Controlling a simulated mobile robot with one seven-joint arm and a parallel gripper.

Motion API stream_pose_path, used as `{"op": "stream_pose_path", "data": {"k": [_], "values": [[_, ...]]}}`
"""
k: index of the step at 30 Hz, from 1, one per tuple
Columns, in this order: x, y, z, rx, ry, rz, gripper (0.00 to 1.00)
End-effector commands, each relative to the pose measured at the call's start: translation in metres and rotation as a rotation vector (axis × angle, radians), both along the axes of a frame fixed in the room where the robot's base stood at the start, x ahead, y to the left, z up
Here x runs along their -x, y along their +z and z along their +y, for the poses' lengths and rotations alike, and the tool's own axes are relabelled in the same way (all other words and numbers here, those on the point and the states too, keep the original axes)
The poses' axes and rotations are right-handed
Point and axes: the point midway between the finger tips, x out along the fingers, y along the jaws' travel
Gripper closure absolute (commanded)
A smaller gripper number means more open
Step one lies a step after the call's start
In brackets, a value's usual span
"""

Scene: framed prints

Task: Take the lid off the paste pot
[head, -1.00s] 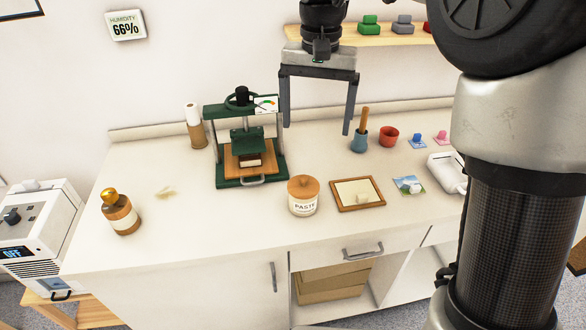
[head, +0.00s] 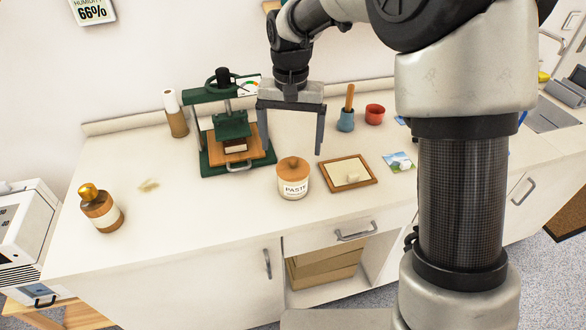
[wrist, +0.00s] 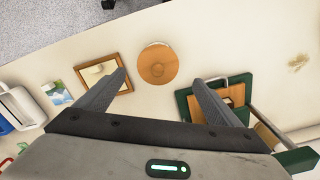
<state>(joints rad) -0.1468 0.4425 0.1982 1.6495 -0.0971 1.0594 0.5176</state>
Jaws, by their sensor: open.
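The paste pot (head: 293,184) is a white jar labelled "PASTE", standing upright on the counter near its front edge. Its round wooden lid (head: 292,168) with a small knob is on it. In the wrist view the lid (wrist: 158,64) shows from above, beyond and between my fingertips. My gripper (head: 291,148) is open and empty, fingers pointing down, above and behind the pot in the head view. It touches neither pot nor lid.
A green press (head: 233,130) stands left of the pot, and a framed tray (head: 347,173) lies close on its right. A brown bottle (head: 100,210) stands far left. A blue mortar (head: 346,121) and red bowl (head: 375,114) stand behind.

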Motion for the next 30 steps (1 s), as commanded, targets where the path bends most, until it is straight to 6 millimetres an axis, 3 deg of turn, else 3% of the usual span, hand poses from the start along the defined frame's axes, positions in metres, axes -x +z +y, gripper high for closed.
{"op": "stream_pose_path", "data": {"k": [5,12,22,30], "values": [[0.002,-0.014,-0.002,0.0,0.0,0.002,0.13],[0.005,-0.048,-0.004,0.0,0.0,0.002,0.13],[0.004,-0.054,-0.004,-0.001,0.0,-0.001,0.13],[0.004,-0.054,-0.004,-0.001,0.0,0.0,0.56]]}}
